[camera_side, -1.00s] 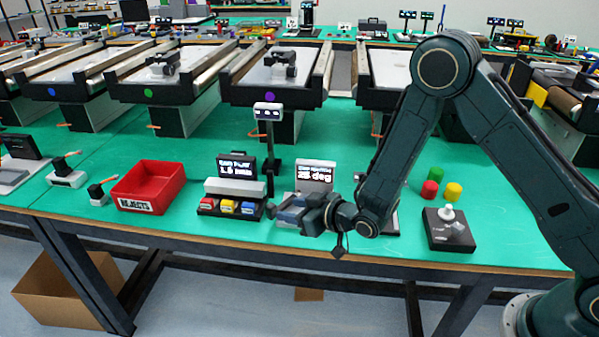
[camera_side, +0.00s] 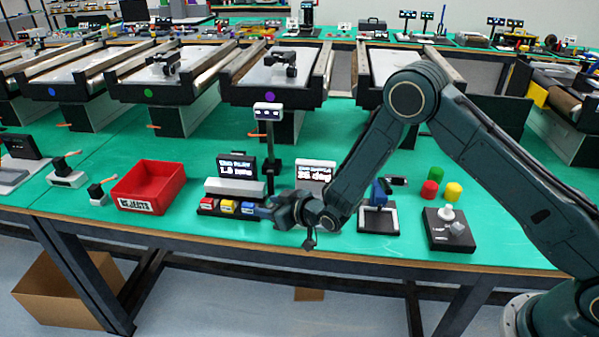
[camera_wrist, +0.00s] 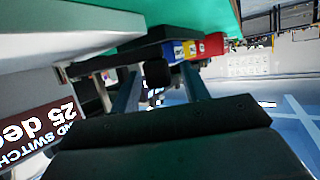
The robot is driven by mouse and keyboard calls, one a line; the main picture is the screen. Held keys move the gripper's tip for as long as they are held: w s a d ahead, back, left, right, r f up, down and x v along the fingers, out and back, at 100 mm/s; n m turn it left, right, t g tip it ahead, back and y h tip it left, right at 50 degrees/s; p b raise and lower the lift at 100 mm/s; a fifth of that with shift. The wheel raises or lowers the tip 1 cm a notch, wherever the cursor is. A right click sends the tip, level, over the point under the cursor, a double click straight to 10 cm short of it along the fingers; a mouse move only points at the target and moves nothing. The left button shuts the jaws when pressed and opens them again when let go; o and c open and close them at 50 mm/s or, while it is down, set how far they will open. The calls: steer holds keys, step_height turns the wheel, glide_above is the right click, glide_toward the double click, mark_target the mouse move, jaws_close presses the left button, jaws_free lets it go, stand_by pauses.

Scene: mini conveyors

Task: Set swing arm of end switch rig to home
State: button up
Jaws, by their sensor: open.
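The end switch rig's display (camera_side: 316,174) stands behind my gripper in the side view, and its "25 deg" screen (camera_wrist: 35,130) shows large at the lower left of the wrist view. My gripper (camera_side: 266,212) is low over the bench front, beside the colored buttons. In the wrist view my two fingers (camera_wrist: 160,80) are apart, with a small dark block (camera_wrist: 157,73) between or just beyond their tips. It may be the swing arm's end; I cannot tell whether the fingers touch it. Most of the rig is hidden by my arm in the side view.
A red rejects bin (camera_side: 148,187) is farther left. A joystick box (camera_side: 450,229), a framed device (camera_side: 378,219) and colored cylinders (camera_side: 430,189) stand to the right.

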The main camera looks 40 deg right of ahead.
jaws_close()
steer(key=shift+s, duration=0.1)
stand_by(0.3)
steer(key=shift+s+d, duration=0.35)
steer(key=shift+s, duration=0.35)
steer(key=shift+s+d, duration=0.35)
steer(key=shift+s, duration=0.35)
steer(key=shift+s+d, duration=0.85)
jaws_free()
